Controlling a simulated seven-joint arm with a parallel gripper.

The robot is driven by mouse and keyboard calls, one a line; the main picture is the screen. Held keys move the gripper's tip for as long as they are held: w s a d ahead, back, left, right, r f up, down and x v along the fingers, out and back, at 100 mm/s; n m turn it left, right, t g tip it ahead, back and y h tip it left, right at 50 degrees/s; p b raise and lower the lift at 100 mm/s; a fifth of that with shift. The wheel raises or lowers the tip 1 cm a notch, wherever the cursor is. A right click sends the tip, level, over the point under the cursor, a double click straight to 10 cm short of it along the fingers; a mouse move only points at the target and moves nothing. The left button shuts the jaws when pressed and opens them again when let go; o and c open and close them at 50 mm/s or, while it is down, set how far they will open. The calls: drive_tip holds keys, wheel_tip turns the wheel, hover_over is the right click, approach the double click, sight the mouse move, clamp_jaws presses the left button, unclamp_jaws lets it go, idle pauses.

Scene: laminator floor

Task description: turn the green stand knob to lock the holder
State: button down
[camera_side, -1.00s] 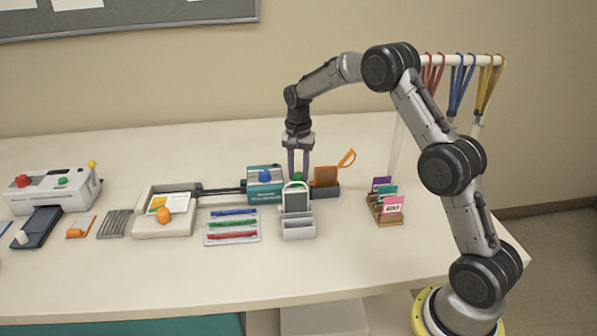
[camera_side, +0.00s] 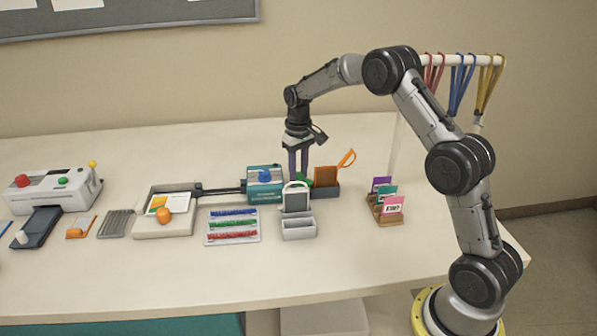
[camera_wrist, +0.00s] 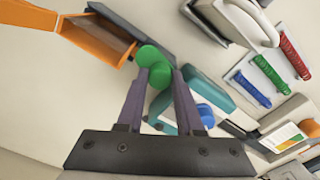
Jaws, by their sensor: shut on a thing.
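The green stand knob (camera_wrist: 152,59) sits between the purple fingertips of my gripper (camera_wrist: 157,80) in the wrist view. My gripper is shut on it. In the side view my gripper (camera_side: 298,176) points straight down behind the grey holder stand, and the knob (camera_side: 301,179) is mostly hidden by the fingers. The light grey holder (camera_side: 297,198) stands upright in front of the knob, with its loop at the top. Its edge also shows in the wrist view (camera_wrist: 235,18). I cannot tell from the frames whether the holder is locked.
An orange-handled container (camera_side: 326,177) stands close on the right and a teal device with a blue knob (camera_side: 265,186) close on the left. A tray of coloured strips (camera_side: 232,226) lies front left. A card rack (camera_side: 387,207) stands right. The table front is clear.

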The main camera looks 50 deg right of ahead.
sight(298, 174)
drive_tip(key=shift+n, duration=1.3)
drive_tip(key=c, duration=0.6)
unclamp_jaws()
drive_tip(key=shift+o, duration=0.2)
wheel_tip(298, 174, up, 14)
drive_tip(key=shift+f, duration=0.1)
